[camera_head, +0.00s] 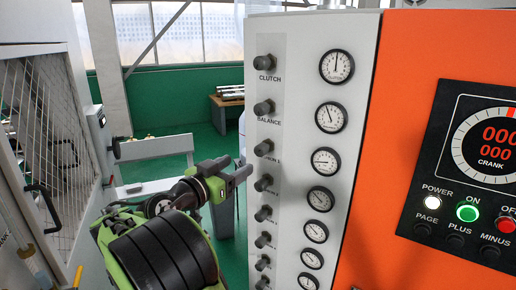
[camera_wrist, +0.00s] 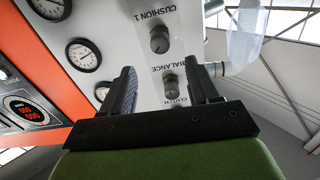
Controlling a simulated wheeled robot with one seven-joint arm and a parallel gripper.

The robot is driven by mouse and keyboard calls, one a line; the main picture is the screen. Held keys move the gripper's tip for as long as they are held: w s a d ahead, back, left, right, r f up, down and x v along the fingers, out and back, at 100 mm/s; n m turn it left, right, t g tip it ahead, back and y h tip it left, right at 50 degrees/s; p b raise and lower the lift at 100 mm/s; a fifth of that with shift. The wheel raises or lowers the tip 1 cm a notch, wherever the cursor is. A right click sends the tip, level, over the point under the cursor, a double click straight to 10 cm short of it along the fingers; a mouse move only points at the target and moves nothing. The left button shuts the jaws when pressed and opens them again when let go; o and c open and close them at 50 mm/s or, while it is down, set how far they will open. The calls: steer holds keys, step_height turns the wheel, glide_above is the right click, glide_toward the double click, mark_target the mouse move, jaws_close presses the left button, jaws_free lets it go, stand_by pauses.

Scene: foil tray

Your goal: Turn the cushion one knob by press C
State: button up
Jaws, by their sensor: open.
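The cushion one knob (camera_head: 263,148) is a dark round knob above its "CUSHION 1" label on the grey panel, third from the top in the head view. It also shows near the top of the wrist view (camera_wrist: 160,39), where the picture is upside down. My gripper (camera_head: 233,172) is left of the knob column, slightly below the cushion one knob in the head view. In the wrist view the gripper (camera_wrist: 163,78) has its two dark fingers spread, with nothing held. The balance knob (camera_wrist: 171,82) shows between them, and the cushion one knob lies beyond the fingertips.
The clutch knob (camera_head: 265,58) is at the top of the column, with several more knobs below. A column of gauges (camera_head: 326,117) stands right of the knobs. An orange panel (camera_head: 405,110) with a control box is farther right. A mesh door (camera_head: 42,130) stands left.

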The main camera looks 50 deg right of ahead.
mark_target(258, 152)
steer(key=d+p, duration=0.1)
steer(key=d, duration=0.3)
steer(key=d+p, duration=0.1)
steer(key=d, duration=0.3)
steer(key=d+p, duration=0.2)
steer(key=d, duration=0.2)
steer(key=shift+w+d+r, duration=0.1)
steer(key=shift+w+d, duration=0.15)
steer(key=c, duration=1)
steer(key=shift+b, duration=0.3)
steer(key=shift+b, duration=0.4)
steer(key=m+b, duration=0.2)
steer(key=b, duration=0.2)
steer(key=shift+f, duration=0.4)
steer(key=m+b, duration=0.1)
steer(key=b, duration=0.2)
steer(key=shift+m, duration=0.3)
steer(key=shift+c, duration=0.2)
steer(key=m+b, duration=0.2)
steer(key=b, duration=0.2)
steer(key=shift+a, duration=0.1)
steer(key=m+b, duration=0.3)
steer(key=shift+r+m, duration=0.25)
steer(key=shift+m, duration=0.15)
steer(key=shift+m+b, duration=0.3)
steer(key=shift+b, duration=0.1)
